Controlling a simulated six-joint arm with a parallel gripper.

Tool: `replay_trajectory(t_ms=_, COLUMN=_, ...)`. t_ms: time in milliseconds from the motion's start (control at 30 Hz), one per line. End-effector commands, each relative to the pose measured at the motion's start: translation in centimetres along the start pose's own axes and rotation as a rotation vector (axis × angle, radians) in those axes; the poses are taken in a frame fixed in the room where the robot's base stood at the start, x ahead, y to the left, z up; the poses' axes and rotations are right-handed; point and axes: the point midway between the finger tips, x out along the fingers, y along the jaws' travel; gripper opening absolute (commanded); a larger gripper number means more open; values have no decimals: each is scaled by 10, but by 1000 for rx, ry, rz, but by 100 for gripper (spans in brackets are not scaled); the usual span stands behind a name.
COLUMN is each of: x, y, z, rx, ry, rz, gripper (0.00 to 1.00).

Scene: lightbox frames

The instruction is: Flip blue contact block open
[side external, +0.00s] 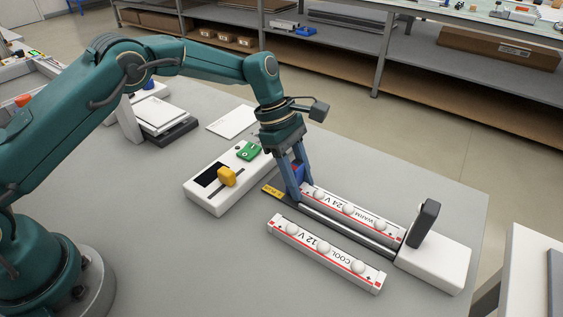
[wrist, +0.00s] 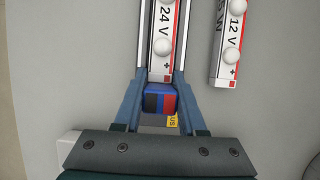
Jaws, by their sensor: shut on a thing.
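The blue contact block (side external: 299,172) sits at the yellow-labelled end of a rail (side external: 343,228), partly hidden by my fingers in the side view. In the wrist view the blue contact block (wrist: 160,89) shows a blue top and a dark and red face. My gripper (side external: 297,187) points down over that end. In the wrist view my gripper (wrist: 160,92) has one finger on each side of the block and is shut on it. The warm 24 V light bar (side external: 350,209) lies along the rail, its end close to the block. I cannot tell whether they touch.
A cool 12 V bar (side external: 325,252) lies loose in front of the rail. A white end unit with a dark upright lever (side external: 424,222) stands at the rail's right end. A white control box (side external: 222,187) with yellow and green parts is to the left. The table's front is clear.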

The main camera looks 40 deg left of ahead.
Motion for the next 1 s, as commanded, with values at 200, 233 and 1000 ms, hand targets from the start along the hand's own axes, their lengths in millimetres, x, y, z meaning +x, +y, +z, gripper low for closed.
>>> replay_trajectory(t_ms=200, x=-5, y=-1, z=-8, rx=-1, ry=-2, rz=-4, gripper=0)
replay_trajectory(t_ms=233, x=-7, y=0, z=-12, rx=-1, ry=-2, rz=-3, gripper=0)
replay_trajectory(t_ms=1000, x=-14, y=0, z=-32, rx=0, ry=0, rz=-2, gripper=70)
